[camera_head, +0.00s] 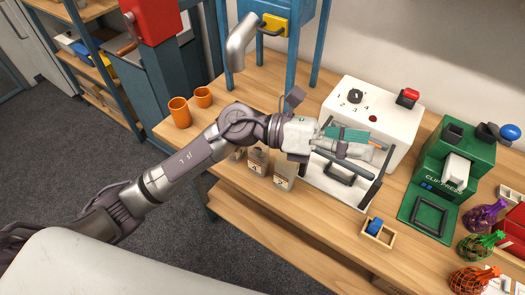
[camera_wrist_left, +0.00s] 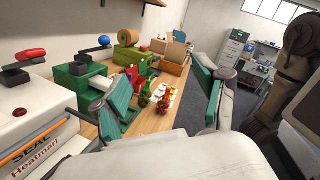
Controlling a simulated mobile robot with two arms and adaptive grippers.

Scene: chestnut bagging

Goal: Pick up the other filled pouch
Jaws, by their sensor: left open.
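Two pouches stand side by side on the wooden bench in the head view, in front of the white sealing machine (camera_head: 340,105). The left pouch (camera_head: 258,161) and the right pouch (camera_head: 284,175) are both partly hidden by my left arm and wrist. My left gripper (camera_head: 362,143) is above the front of the sealer, to the right of both pouches, and points right. In the left wrist view the gripper (camera_wrist_left: 152,100) has its green-padded fingers wide apart with nothing between them. My right gripper is not in view.
A green clip press (camera_head: 455,165) stands right of the sealer. Net bags, purple (camera_head: 482,216), green (camera_head: 476,246) and orange (camera_head: 468,280), lie at the right. A small wooden tray (camera_head: 391,238) sits near the front edge. Orange cups (camera_head: 179,112) stand at the left.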

